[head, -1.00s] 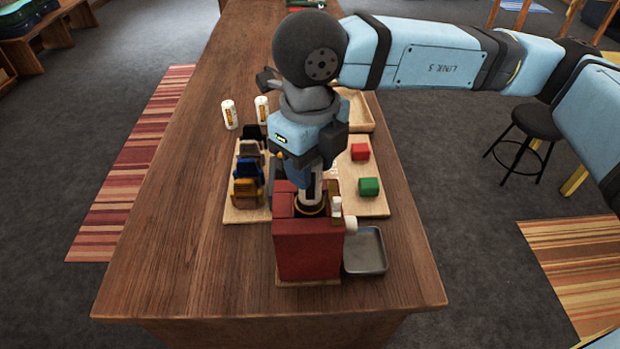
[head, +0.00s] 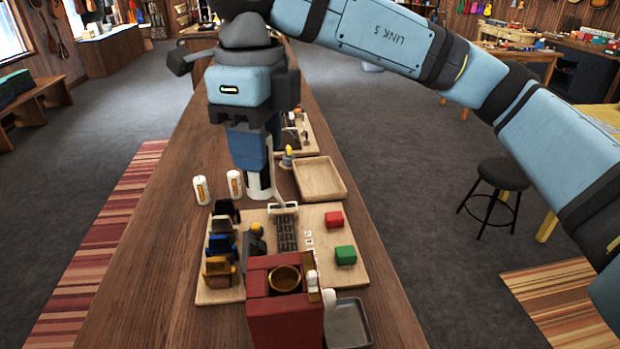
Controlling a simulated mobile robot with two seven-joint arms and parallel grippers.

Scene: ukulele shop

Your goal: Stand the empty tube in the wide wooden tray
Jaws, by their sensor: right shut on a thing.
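My right gripper (head: 256,168) points down, shut on a pale tube (head: 260,186) held upright. The tube's lower end shows below the fingers, left of the wide wooden tray (head: 338,192); its upper part is hidden. I cannot tell how far it is above the counter. The tray is shallow, light wood, and its visible floor looks empty. My left gripper is not in view.
Two white labelled tubes (head: 201,190) stand left of the gripper. In front are a board (head: 318,245) with red and green blocks, several dark and coloured holders, a red box (head: 285,315) with a round opening, and a grey metal tray (head: 350,325). The counter's left side is clear.

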